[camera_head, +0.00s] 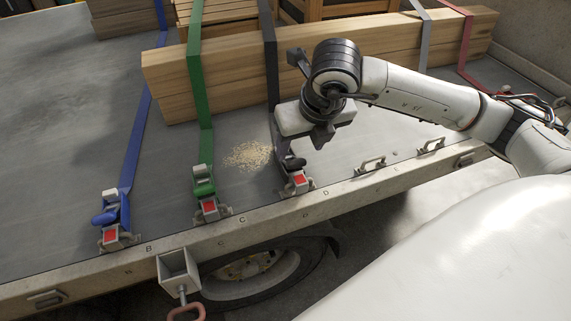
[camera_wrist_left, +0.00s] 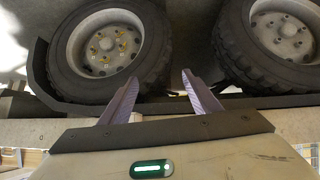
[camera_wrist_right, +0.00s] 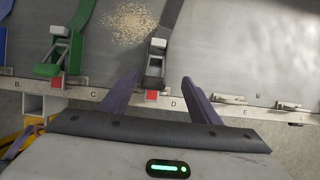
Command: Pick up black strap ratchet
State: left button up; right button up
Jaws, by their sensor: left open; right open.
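The black strap ratchet (camera_head: 293,163) sits on the trailer's side rail near the letter D, with a red part at its base. The black strap (camera_head: 271,60) runs from it up over the wooden beams. My right gripper (camera_head: 302,146) is open just above the ratchet and partly hides it. In the right wrist view the ratchet (camera_wrist_right: 155,62) shows between and just beyond the two fingertips (camera_wrist_right: 160,77); I see no contact. My left gripper (camera_wrist_left: 159,78) is open and empty, facing the trailer's wheels. It does not show in the head view.
A green ratchet (camera_head: 203,182) and a blue ratchet (camera_head: 112,212) sit along the rail to the left. Wooden beams (camera_head: 400,45) lie behind. Spilled grains (camera_head: 247,156) lie on the bed. Empty metal loops (camera_head: 370,164) are to the right. A grey bracket (camera_head: 178,266) projects below the rail.

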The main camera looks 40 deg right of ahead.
jog(key=x, duration=0.4)
jog(key=shift+a, duration=0.1)
jog(key=x, duration=0.5)
jog(key=shift+w+a, duration=0.3)
jog(key=shift+w, duration=0.05)
jog(key=shift+c, duration=0.4)
jog(key=shift+r, duration=0.1)
jog(key=c, duration=1.3)
